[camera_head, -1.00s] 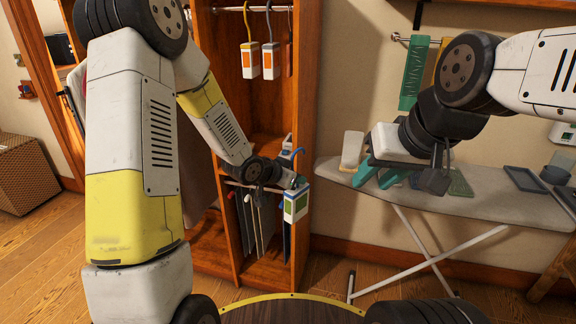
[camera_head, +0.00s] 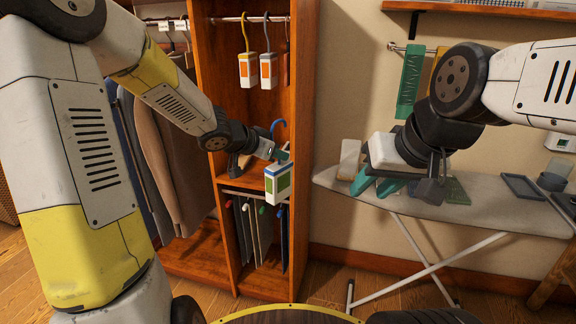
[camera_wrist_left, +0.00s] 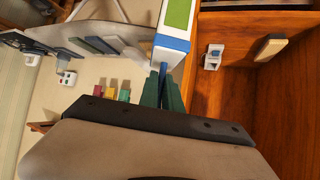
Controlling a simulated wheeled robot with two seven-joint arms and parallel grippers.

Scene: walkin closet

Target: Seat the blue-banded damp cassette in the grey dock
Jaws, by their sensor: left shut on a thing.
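A white cassette with a blue band, a green panel and a blue hook (camera_head: 278,184) hangs upright from my left gripper (camera_head: 283,157), in front of the tall wooden closet unit. In the left wrist view, the dark green fingers (camera_wrist_left: 162,88) are closed together at the cassette's blue-edged end (camera_wrist_left: 174,43). A small grey-white fitting with a blue part (camera_wrist_left: 212,56) is on the wood to the right; I cannot tell whether it is the grey dock. My right gripper (camera_head: 376,185) is over the ironing board, its teal fingers apart and empty.
Clothes (camera_head: 170,165) hang left of the unit. The ironing board (camera_head: 425,205) carries a dark tray (camera_head: 522,187) and other items. A beige and black piece (camera_wrist_left: 270,48) is on the wood.

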